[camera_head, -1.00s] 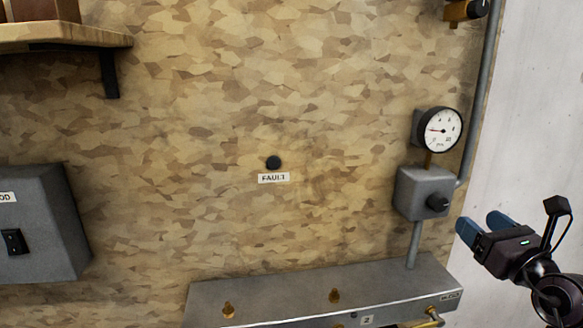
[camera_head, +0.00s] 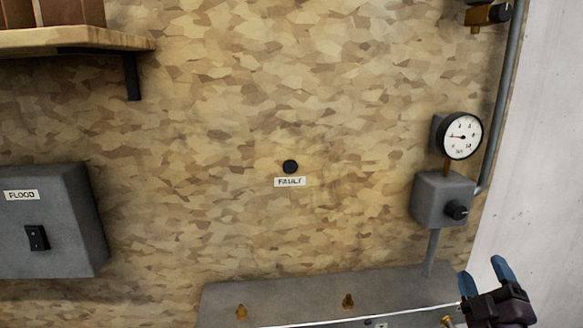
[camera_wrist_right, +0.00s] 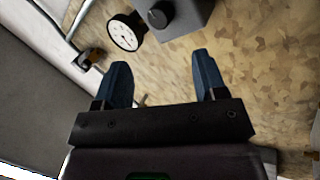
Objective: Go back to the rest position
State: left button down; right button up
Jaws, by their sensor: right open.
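My right gripper (camera_head: 483,278) is at the lower right of the head view, in front of the right end of the grey bench panel (camera_head: 230,299). Its two blue fingers are apart with nothing between them. In the right wrist view the open fingers (camera_wrist_right: 162,82) point toward the chipboard wall, with the round gauge (camera_wrist_right: 126,32) and grey knob box (camera_wrist_right: 185,14) beyond them. My left gripper is in neither view.
A grey box labelled FLOOD (camera_head: 65,225) with a black switch is at the left. A shelf (camera_head: 75,41) is above it. A black FAULT button (camera_head: 290,166) is mid-wall. The gauge (camera_head: 459,136) and knob box (camera_head: 436,200) are on a pipe at the right.

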jog(key=s+a+f+m+g+y, duration=0.1)
jog(key=s+a+f+m+g, duration=0.2)
jog(key=f, duration=0.6)
jog(key=s+a+f+m+g, duration=0.1)
jog(key=f+m+g, duration=0.25)
jog(key=f, duration=0.55)
jog(key=s+a+f+m+g+y, duration=0.2)
jog(key=s+a+f+m+g, duration=0.1)
jog(key=s+f, duration=1)
jog(key=shift+s+a+f+g, duration=0.35)
jog(key=shift+s+a+g, duration=0.15)
jog(key=shift+a, duration=0.6)
